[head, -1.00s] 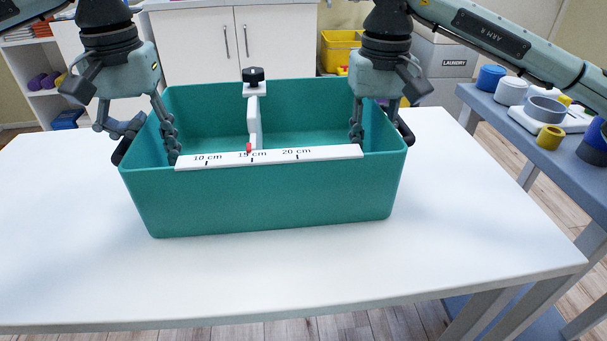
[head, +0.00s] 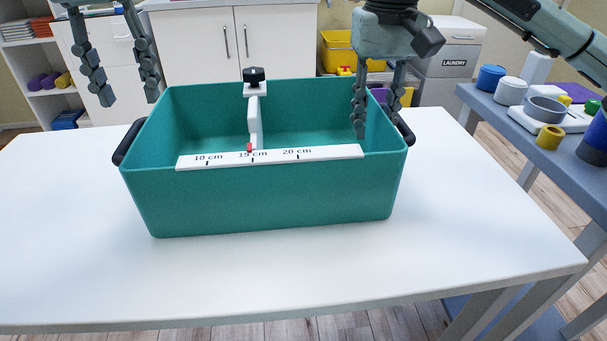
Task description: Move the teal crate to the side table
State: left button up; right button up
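The teal crate (head: 270,206) stands upright on the white table (head: 330,275). Its black left handle (head: 127,143) and black right handle (head: 405,130) show at its ends. A white measuring scale with centimetre marks (head: 322,154) lies along the crate's front rim, with a black-knobbed upright part (head: 252,105). My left gripper (head: 129,98) is open and empty, above and behind the crate's left end, clear of it. My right gripper (head: 380,118) is open at the right end, one finger inside the wall, the other outside near the handle. Whether it touches is unclear.
A blue-grey side table (head: 476,99) at the right holds blue and white tubs (head: 510,92), a grey bowl (head: 546,109) on a white base and a yellow roll (head: 549,138). White cabinets (head: 200,50) and a yellow bin (head: 336,48) stand behind. The table's front is clear.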

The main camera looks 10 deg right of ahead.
notch_tip(320, 180, up, 6)
jog(key=shift+r, duration=0.25)
dwell(0.4)
